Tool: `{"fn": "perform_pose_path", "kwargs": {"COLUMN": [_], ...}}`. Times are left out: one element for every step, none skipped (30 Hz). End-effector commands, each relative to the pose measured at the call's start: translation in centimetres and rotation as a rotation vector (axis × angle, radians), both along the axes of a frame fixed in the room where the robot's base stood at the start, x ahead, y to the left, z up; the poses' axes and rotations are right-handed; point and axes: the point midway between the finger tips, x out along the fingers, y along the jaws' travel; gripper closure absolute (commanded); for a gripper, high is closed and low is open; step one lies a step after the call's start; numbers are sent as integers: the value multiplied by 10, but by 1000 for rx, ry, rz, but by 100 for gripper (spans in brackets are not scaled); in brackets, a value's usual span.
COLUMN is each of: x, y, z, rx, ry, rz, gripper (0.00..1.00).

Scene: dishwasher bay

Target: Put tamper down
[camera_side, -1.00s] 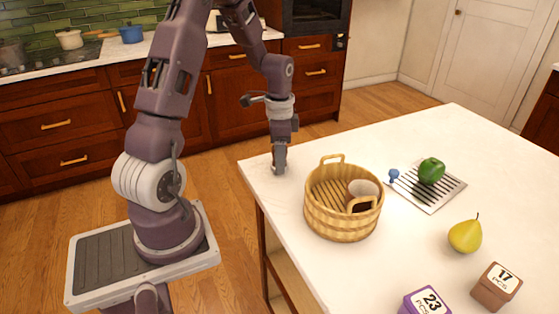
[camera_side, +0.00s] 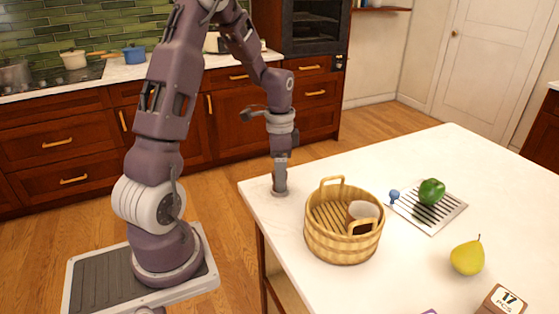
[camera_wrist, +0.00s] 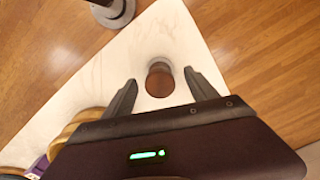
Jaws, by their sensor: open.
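The tamper (camera_wrist: 160,82) shows in the wrist view as a dark brown round top on the white counter, between my two fingers with gaps on both sides. My gripper (camera_wrist: 160,76) is open around it and does not grip it. In the side view my gripper (camera_side: 280,178) points straight down at the counter's near left corner. The tamper's base (camera_side: 279,191) shows just below the fingers, resting on the counter; the rest of it is hidden by the fingers.
A wicker basket (camera_side: 335,246) with a cup (camera_side: 361,212) inside stands to the right of my gripper. Farther right are a slotted tray (camera_side: 438,214) with a green pepper (camera_side: 431,191), a blue item (camera_side: 394,196), a pear (camera_side: 467,257) and a numbered box (camera_side: 500,301). The counter edge is close on the left.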

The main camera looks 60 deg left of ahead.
Motion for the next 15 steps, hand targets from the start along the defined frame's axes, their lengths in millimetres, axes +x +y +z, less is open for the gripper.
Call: {"fn": "perform_pose_path", "kwargs": {"x": [2,2,1,1,1,1,1,1,1,1,0,0,0,-1,-3], "y": [1,1,1,1,1,1,1,1,1,0,0,0,-3,-8,-20], "z": [16,25,36,44,52,61,67,73,79,83,87,90,94,99,109], "rx": [5,5,6,5,5,4,4,3,3,2,1,2,4,10,23], "ry": [-7,-8,-7,-6,-6,-5,-5,-5,-3,-3,-2,-3,-5,-12,-28], "rz": [0,0,0,0,-1,-1,-1,-1,-1,-1,0,0,1,5,16], "gripper": [33,33,33,33,33,33,33,33,33,33,33,33,33,33,33]}}
